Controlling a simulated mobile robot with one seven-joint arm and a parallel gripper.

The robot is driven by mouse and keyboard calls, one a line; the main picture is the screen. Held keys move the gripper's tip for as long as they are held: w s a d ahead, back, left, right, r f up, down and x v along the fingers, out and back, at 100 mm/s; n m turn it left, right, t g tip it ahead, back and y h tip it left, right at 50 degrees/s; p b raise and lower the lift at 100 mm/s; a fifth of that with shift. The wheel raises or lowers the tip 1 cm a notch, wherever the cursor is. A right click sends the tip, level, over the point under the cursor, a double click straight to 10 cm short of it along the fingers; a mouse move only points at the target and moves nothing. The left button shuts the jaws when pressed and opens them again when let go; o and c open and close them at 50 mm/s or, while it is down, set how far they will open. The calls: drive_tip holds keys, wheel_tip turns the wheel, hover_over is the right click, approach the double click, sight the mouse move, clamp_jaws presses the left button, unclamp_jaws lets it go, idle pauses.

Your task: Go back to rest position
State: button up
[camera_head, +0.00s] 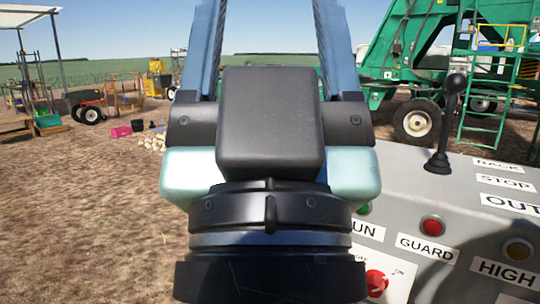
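My arm fills the middle of the head view, with blue links at the top, a dark block with pale teal sides, and a black round joint at the bottom. My gripper's fingers do not show, so I cannot see whether they hold anything. A grey control panel (455,185) stands at the right, partly hidden behind my arm. A green button (364,209) is partly covered by my arm.
A large green wheeled machine (405,55) stands behind the panel, with a green ladder (487,100). Bare brown ground (80,210) lies open at the left. Farther off are a two-wheeled cart (88,108), a pink crate (121,131) and a roofed stand (30,20).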

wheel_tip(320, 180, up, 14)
drive_tip(key=p, duration=1.1)
drive_tip(key=shift+p, duration=0.4)
